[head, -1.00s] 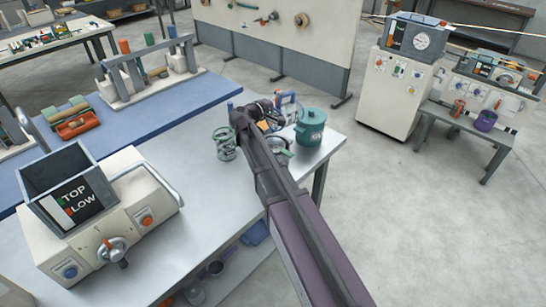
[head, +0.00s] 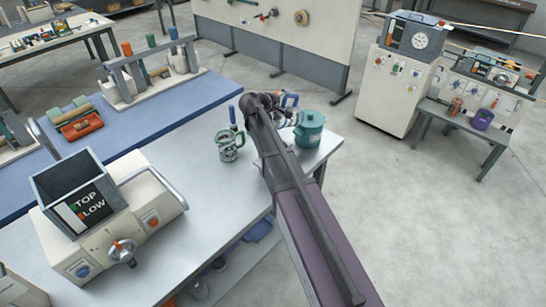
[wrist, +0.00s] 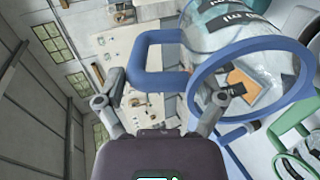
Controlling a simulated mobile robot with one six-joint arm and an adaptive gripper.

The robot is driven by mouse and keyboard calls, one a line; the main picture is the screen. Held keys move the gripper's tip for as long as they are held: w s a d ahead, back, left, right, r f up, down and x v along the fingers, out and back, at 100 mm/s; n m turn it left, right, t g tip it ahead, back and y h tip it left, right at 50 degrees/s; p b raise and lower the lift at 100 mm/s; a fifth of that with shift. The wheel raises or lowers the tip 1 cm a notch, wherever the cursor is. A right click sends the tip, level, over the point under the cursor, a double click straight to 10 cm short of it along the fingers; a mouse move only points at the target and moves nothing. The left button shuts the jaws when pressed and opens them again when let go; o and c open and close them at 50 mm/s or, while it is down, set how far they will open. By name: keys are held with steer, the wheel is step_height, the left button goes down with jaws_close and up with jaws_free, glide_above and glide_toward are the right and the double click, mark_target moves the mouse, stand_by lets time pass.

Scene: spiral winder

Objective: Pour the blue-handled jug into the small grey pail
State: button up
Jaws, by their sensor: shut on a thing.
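The blue-handled jug (wrist: 235,35) is clear, with a blue rim, a blue handle and dark lettering; it fills the upper right of the wrist view. My gripper (wrist: 160,102) has its fingers on either side of the handle and is shut on it. In the head view my arm hides most of the jug, and a bit of blue (head: 290,99) shows behind the wrist. I cannot tell its exact tilt. I cannot single out the small grey pail with certainty; grey vessels (head: 199,289) show on the shelf under the bench.
A green-handled jug (head: 230,146) stands on the bench left of my wrist. A cream machine with a hopper (head: 110,215) takes the left. The bench (head: 205,215) between is clear.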

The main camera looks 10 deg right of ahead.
mark_target(291, 95)
steer(key=shift+w+d+r+p, duration=0.3)
steer(key=shift+r+p, duration=0.15)
steer(key=shift+p, duration=0.15)
steer(key=shift+f+g+y, duration=0.1)
steer(key=shift+g+y, duration=0.2)
steer(key=shift+y, duration=0.1)
steer(key=shift+d, duration=0.1)
steer(key=shift+w+d+r+g+y+p, duration=0.35)
steer(key=shift+y+p, duration=0.15)
steer(key=shift+p, duration=0.75)
steer(key=shift+w+d+g+y+p, duration=0.45)
steer(key=shift+d+y+p, duration=0.15)
steer(key=shift+p, duration=0.65)
steer(key=shift+w+d+g+y+p, duration=0.1)
steer(key=shift+d+g+y+p, duration=0.1)
steer(key=shift+g+y+p, duration=0.15)
steer(key=shift+f, duration=0.2)
